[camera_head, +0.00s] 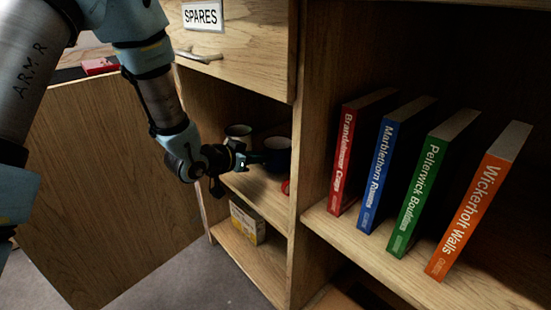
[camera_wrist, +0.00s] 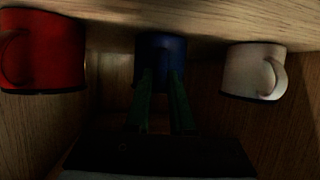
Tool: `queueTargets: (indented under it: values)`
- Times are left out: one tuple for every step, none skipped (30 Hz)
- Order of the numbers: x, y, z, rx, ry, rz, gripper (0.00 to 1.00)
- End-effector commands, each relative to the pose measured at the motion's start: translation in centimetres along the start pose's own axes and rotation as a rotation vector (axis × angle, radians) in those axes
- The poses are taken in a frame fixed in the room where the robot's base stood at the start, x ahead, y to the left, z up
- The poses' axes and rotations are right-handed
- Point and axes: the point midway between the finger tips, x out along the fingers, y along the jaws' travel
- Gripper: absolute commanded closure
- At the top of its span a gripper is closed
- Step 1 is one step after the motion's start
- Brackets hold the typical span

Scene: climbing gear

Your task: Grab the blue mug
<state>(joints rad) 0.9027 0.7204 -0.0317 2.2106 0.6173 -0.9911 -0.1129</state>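The blue mug (camera_head: 277,147) stands on the middle shelf of the left cabinet bay, partly hidden by my gripper (camera_head: 255,158) in the head view. In the wrist view the blue mug (camera_wrist: 160,50) is at top centre, straight ahead of my gripper (camera_wrist: 161,76). The two fingers are apart, with nothing clearly held. Their tips overlap the mug's near face in the picture; I cannot tell whether they touch it. The mug's handle is not clearly visible.
A white mug (camera_wrist: 252,70) and a red mug (camera_wrist: 42,50) flank the blue one in the wrist view. The SPARES drawer (camera_head: 235,40) is above, and a yellow box (camera_head: 247,222) is on the shelf below. Several books (camera_head: 410,185) stand right of the divider (camera_head: 312,150).

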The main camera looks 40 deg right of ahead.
Motion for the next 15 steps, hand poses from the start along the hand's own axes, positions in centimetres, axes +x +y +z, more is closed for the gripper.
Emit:
queueTargets:
  values:
    - [0.01, 0.00, 0.00, 0.000, 0.000, 0.000, 0.86]
    - [0.01, 0.00, 0.00, 0.000, 0.000, 0.000, 0.90]
    - [0.01, 0.00, 0.00, 0.000, 0.000, 0.000, 0.94]
    - [0.01, 0.01, 0.00, 0.000, 0.000, 0.000, 0.97]
    - [0.01, 0.01, 0.00, 0.000, 0.000, 0.000, 1.00]
    - [0.01, 0.01, 0.00, 0.000, 0.000, 0.000, 1.00]
    - [0.01, 0.00, 0.00, 0.000, 0.000, 0.000, 1.00]
    - [0.01, 0.00, 0.00, 0.000, 0.000, 0.000, 1.00]
    - [0.01, 0.00, 0.00, 0.000, 0.000, 0.000, 1.00]
    - [0.01, 0.00, 0.01, 0.000, 0.000, 0.000, 1.00]
    - [0.01, 0.01, 0.01, 0.000, 0.000, 0.000, 1.00]
    - [0.01, 0.00, 0.01, 0.000, 0.000, 0.000, 1.00]
    - [0.01, 0.01, 0.01, 0.000, 0.000, 0.000, 1.00]
    - [0.01, 0.00, 0.01, 0.000, 0.000, 0.000, 1.00]
    - [0.01, 0.01, 0.01, 0.000, 0.000, 0.000, 1.00]
